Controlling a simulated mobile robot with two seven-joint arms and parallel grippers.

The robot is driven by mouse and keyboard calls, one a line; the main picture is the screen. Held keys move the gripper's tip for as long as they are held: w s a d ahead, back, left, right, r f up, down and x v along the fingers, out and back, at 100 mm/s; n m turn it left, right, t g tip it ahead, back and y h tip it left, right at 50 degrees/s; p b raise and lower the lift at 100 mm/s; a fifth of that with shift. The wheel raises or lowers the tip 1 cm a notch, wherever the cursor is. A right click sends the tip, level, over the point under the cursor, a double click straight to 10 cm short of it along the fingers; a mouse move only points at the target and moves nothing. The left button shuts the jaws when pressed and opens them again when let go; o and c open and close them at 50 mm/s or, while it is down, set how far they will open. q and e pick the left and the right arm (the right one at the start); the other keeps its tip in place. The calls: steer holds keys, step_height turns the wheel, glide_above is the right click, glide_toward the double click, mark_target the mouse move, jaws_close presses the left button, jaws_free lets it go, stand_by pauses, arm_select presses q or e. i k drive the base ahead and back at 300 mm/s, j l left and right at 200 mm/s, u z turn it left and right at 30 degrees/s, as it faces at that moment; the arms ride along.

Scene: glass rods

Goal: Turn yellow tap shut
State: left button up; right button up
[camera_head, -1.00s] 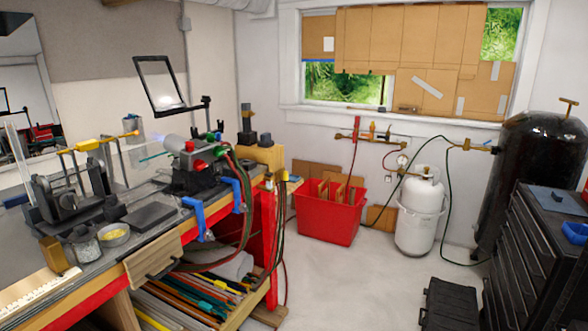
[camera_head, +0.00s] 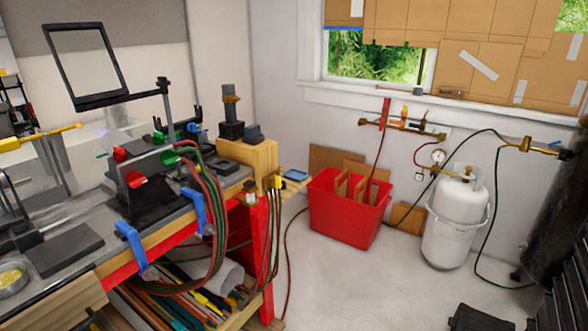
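A small yellow fitting (camera_head: 275,183) sits at the near right end of the workbench, above hanging green and red hoses; it may be the yellow tap, but it is too small to tell its handle position. On the back wall, a pipe manifold (camera_head: 400,124) carries a red upright handle (camera_head: 385,112) and an orange-yellow part (camera_head: 404,112). A brass valve (camera_head: 526,145) with a yellowish end is on the wall at the right. Neither of my grippers is in view.
The workbench (camera_head: 180,247) with a torch and blue clamps fills the left. A red bin (camera_head: 345,208) and a white gas cylinder (camera_head: 457,220) stand by the back wall. A black case (camera_head: 480,318) and dark drawers are at right. Floor (camera_head: 375,290) between is clear.

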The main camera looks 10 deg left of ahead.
mark_target(274, 181)
steer(key=i+l, duration=0.2)
steer(key=i, duration=0.2)
steer(key=i+l, duration=0.15)
steer(key=i, duration=0.3)
steer(key=i+l+u, duration=0.1)
steer(key=i, duration=0.3)
steer(key=l, duration=0.1)
